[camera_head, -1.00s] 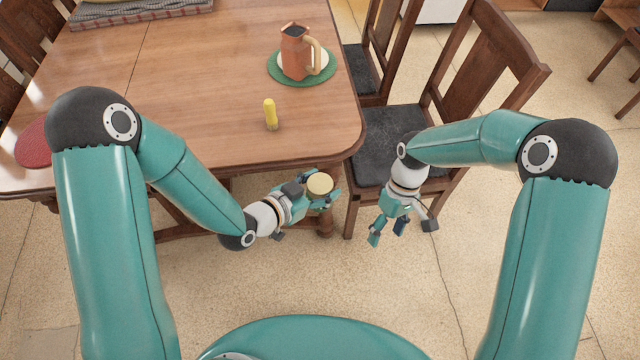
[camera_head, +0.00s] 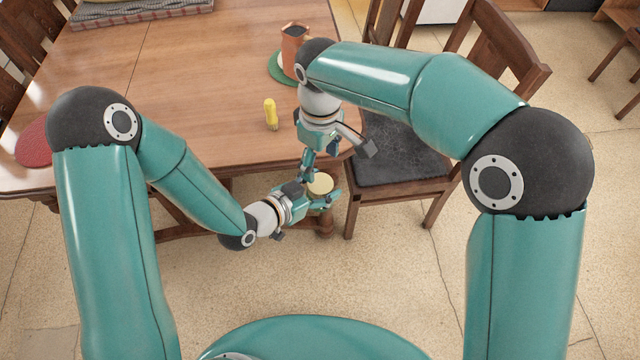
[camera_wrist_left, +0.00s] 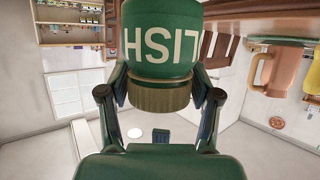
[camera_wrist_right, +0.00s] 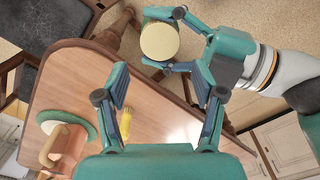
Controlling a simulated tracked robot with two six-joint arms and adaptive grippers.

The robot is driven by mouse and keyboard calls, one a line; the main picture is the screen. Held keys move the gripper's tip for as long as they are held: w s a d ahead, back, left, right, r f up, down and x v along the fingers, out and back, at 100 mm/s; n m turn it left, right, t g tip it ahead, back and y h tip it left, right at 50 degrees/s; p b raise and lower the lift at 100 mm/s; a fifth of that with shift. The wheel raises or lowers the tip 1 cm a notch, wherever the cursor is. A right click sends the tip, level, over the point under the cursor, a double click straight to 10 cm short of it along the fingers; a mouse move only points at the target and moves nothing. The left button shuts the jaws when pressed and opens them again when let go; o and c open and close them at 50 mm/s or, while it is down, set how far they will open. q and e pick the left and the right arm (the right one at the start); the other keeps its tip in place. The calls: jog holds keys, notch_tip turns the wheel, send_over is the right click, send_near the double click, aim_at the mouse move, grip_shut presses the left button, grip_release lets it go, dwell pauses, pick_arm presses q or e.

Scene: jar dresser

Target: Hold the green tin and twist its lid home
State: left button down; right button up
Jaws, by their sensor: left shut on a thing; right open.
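The green tin with white lettering (camera_wrist_left: 160,38) is in my left gripper (camera_head: 318,191), whose fingers close on it from both sides. It shows upside down in the left wrist view. Its ridged golden-brown lid (camera_wrist_left: 160,98) sits straight on it; I cannot tell how tightly. The lid's cream top (camera_head: 320,183) shows in the head view and in the right wrist view (camera_wrist_right: 159,41). My right gripper (camera_wrist_right: 160,85) is open and empty, near the lid. In the right wrist view the lid lies beyond its fingertips, apart from them. The tin's body is mostly hidden in the head view.
The wooden table (camera_head: 200,100) lies just behind the grippers. A terracotta jug (camera_head: 294,48) on a green mat is partly hidden by my right arm. A dark-seated chair (camera_head: 400,150) stands to the right.

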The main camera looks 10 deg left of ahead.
aim_at(320, 183)
jog(key=shift+f, duration=0.1)
jog(key=shift+f, duration=3.95)
jog(key=c, duration=1)
jog(key=m, duration=0.6)
jog(key=o, duration=1.3)
